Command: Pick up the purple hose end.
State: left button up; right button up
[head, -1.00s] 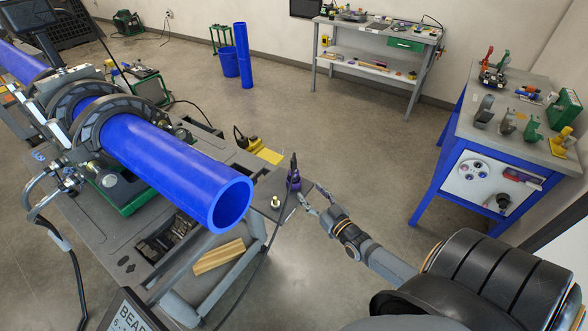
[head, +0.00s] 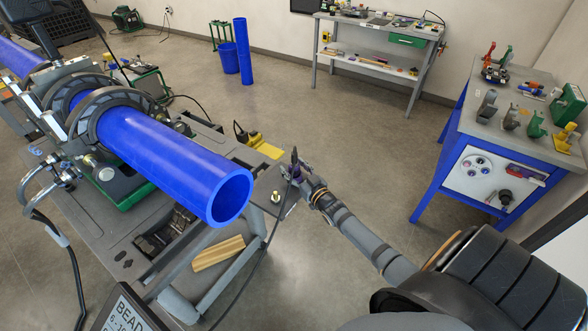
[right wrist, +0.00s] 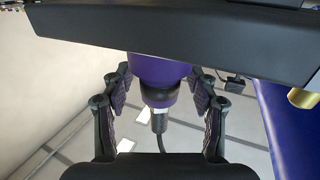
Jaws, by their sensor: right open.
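The purple hose end (head: 295,171) stands upright on the corner plate of the cart, beyond the open end of the big blue pipe. My right gripper (head: 292,174) is at it, partly covering it in the head view. In the right wrist view the purple hose end (right wrist: 158,78) sits between the two open fingers of my right gripper (right wrist: 160,100), with a small gap on each side. A dark collar and a black cable show below the purple part. My left gripper is not in view.
The blue pipe (head: 170,160) lies clamped along the cart just left of my right gripper. A brass fitting (head: 276,197) stands on the cart's corner plate (head: 262,206). A blue-legged table (head: 450,130) is at the right. The floor between is clear.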

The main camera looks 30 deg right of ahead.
aim_at(296, 162)
jog(key=shift+s, duration=0.1)
jog(key=c, duration=0.4)
grip_shut()
jog(key=shift+r, duration=0.1)
jog(key=shift+r, duration=0.3)
notch_tip(296, 162, up, 3)
jog(key=shift+f+p, duration=0.1)
jog(key=shift+p, duration=0.4)
jog(key=s+a+r+p, duration=0.8)
jog(key=a+r+p, duration=0.1)
jog(key=a+r, duration=0.15)
jog(key=w+f, duration=0.1)
jog(key=w, duration=0.1)
jog(key=w+f, duration=0.2)
jog(key=shift+d+f, duration=0.2)
